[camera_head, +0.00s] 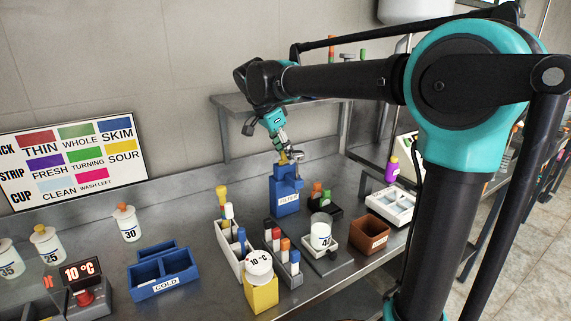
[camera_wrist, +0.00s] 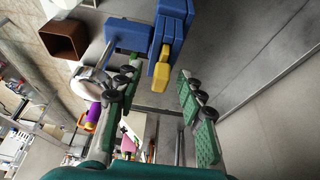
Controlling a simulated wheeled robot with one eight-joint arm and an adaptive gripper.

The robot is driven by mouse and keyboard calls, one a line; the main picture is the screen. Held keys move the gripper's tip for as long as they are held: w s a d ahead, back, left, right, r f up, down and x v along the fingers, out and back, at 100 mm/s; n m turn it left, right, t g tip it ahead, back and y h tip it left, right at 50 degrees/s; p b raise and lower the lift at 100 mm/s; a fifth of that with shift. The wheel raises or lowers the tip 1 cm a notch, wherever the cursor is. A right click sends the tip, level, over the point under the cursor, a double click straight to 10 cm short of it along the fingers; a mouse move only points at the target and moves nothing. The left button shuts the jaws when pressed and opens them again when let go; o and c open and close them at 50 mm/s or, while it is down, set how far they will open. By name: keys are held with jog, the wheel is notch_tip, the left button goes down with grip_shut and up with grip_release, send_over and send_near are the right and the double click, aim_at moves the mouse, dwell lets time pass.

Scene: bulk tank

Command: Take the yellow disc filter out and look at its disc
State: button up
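The blue filter holder (camera_head: 285,203) with a FILTER label stands upright on the bench and also shows at the top of the wrist view (camera_wrist: 125,34). The yellow disc filter (camera_wrist: 158,67) shows as a yellow bar at the holder's blue body; its disc is hidden. My gripper (camera_head: 285,153) is above the holder, pointing down. In the wrist view my gripper (camera_wrist: 157,78) has its green fingers wide apart, with the yellow bar ahead between the fingertips. Nothing is held.
A brown box (camera_head: 378,230) and a white tray (camera_head: 392,205) stand right of the holder. A jar on a scale (camera_head: 320,234) and a white rack (camera_head: 229,249) of coloured sticks stand in front. A blue COLD tray (camera_head: 162,273) is at left. A shelf (camera_head: 240,104) is behind.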

jog(key=shift+f, duration=0.2)
grip_shut()
dwell(0.3)
notch_tip(320, 180, up, 27)
dwell(1.7)
